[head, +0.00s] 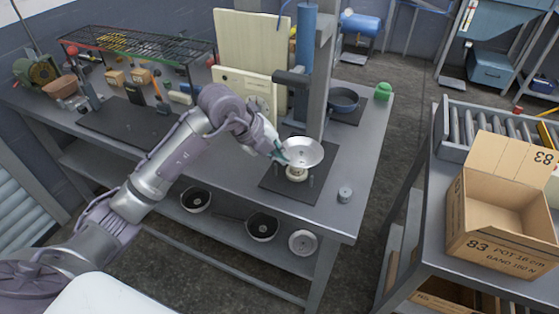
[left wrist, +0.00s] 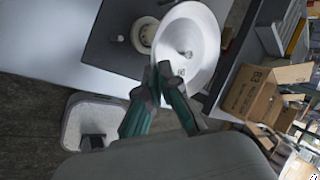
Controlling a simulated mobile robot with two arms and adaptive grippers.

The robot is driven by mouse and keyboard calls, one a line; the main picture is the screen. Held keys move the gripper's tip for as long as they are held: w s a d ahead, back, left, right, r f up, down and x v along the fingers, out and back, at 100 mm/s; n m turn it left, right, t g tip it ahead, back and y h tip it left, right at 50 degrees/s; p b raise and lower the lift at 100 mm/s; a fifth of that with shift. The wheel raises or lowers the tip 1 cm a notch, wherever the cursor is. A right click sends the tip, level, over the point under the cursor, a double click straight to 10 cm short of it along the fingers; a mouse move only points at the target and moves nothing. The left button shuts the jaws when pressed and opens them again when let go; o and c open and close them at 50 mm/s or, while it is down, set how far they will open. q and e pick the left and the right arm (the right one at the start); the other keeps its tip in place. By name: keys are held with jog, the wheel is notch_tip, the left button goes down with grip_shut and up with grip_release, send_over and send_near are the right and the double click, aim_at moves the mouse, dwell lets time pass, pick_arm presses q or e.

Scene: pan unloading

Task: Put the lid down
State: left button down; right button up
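The lid (head: 304,152) is a pale round metal disc with a small fitting at its centre. In the head view it is above a cream round fixture (head: 297,173) on a dark mat (head: 272,182). I cannot tell whether it touches the fixture. My left gripper (head: 281,153) reaches in from the left to the lid's near-left rim. In the left wrist view the lid (left wrist: 205,35) fills the upper middle, and the gripper's green-sided fingers (left wrist: 162,74) come together on its rim. The fixture (left wrist: 143,34) is partly hidden behind the lid there. My right gripper is not in view.
A grey column (head: 325,75) stands just behind the lid. A small metal cylinder (head: 345,194) stands right of the mat, and a dark blue pan (head: 343,99) sits behind. Several pans lie on the lower shelf. An open cardboard box (head: 499,221) is on the right table.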

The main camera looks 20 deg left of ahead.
pick_arm(q)
jog(key=shift+w+a+f, duration=0.65)
jog(key=shift+w+f, duration=0.1)
jog(key=shift+w, duration=0.1)
jog(key=shift+f+p, duration=0.3)
notch_tip(320, 180, down, 3)
jog(key=shift+f+p, duration=0.1)
jog(key=shift+p, duration=0.3)
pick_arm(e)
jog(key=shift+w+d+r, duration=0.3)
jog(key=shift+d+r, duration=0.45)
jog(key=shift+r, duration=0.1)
pick_arm(q)
jog(key=shift+f, duration=0.2)
jog(key=c, duration=1.3)
grip_release()
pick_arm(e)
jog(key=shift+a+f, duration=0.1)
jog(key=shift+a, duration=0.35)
